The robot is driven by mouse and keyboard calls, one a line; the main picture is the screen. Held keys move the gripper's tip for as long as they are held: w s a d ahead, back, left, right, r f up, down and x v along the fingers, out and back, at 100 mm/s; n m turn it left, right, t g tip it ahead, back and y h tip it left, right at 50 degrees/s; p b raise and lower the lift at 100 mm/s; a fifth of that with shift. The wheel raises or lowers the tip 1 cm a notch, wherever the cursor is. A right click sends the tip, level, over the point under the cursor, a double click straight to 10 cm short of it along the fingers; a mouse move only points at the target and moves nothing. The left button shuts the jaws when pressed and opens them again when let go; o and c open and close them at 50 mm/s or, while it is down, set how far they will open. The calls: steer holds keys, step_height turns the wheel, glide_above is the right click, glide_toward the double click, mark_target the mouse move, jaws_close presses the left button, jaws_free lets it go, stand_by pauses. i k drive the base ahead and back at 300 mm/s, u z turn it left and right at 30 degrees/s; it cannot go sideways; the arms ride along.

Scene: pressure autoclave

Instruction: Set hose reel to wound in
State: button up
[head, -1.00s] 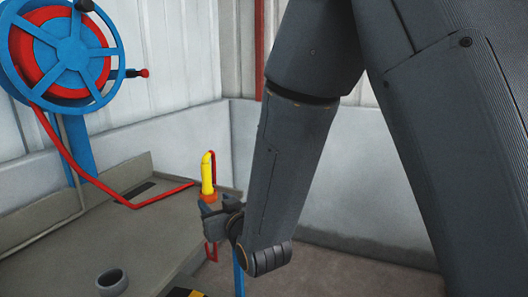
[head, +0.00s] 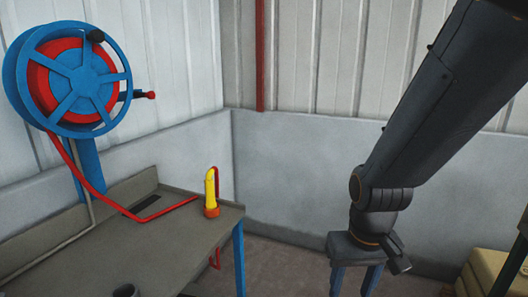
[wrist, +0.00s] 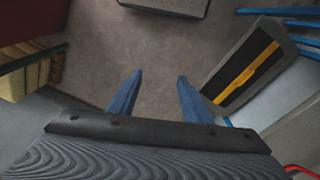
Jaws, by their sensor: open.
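The hose reel (head: 84,75) is a blue spoked wheel with a red inner disc, on a blue post at left. A black crank knob (head: 95,36) sits at its upper rim. A red-tipped lever (head: 150,95) sticks out at its right. The red hose (head: 88,180) runs off the reel down to the bench, and on to the yellow nozzle (head: 211,186), upright in an orange collar near the bench's right end. My gripper (head: 355,284) points down, right of the bench and apart from it. In the wrist view its blue fingers (wrist: 156,82) are spread with nothing between them.
The grey bench (head: 150,235) fills the lower left, with a dark cup-like piece (head: 126,290) at its front. Beige stacked blocks (head: 488,265) stand at lower right. A black-and-yellow striped panel (wrist: 245,78) shows in the wrist view. Open floor (wrist: 155,45) lies below my gripper.

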mark_target(76, 84)
steer(key=z, duration=0.05)
steer(key=k, duration=1)
steer(key=z, duration=0.9)
steer(key=i, duration=0.75)
steer(key=u, duration=2.5)
steer(key=i, duration=0.45)
steer(key=z, duration=0.05)
